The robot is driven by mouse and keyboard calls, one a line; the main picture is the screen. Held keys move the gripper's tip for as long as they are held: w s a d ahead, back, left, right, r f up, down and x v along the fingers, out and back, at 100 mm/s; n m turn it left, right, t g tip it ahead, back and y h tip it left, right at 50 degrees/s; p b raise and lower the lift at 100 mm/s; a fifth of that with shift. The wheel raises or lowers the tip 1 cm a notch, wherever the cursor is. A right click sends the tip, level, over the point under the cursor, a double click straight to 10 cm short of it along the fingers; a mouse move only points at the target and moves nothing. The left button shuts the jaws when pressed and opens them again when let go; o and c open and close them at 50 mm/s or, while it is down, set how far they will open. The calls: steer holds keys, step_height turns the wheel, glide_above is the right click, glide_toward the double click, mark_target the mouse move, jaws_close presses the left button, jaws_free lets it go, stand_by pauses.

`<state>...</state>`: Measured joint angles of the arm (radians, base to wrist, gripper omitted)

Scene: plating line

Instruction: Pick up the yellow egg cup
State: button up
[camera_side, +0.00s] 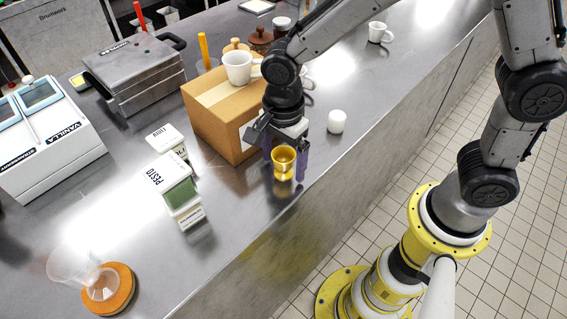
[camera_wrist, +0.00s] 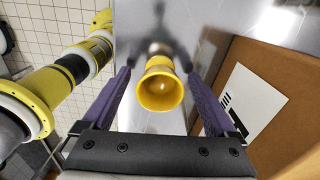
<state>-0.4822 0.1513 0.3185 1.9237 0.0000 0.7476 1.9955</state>
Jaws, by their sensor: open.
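The yellow egg cup (camera_side: 284,161) stands on the steel counter close to its front edge, beside the cardboard box. My gripper (camera_side: 285,168) is open around it, with one purple finger on each side. In the wrist view the egg cup (camera_wrist: 160,88) lies between the two fingers of my gripper (camera_wrist: 160,92), with a clear gap on both sides. Its round opening faces the camera and looks empty.
A cardboard box (camera_side: 215,122) with a white cup (camera_side: 238,68) on top stands right behind my gripper; its side (camera_wrist: 285,100) fills the wrist view's right. A small white object (camera_side: 337,122) stands to the right. A Pesto box (camera_side: 178,190) is at left.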

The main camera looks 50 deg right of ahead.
steer(key=c, duration=1.4)
steer(key=shift+r, duration=0.1)
steer(key=shift+c, duration=0.2)
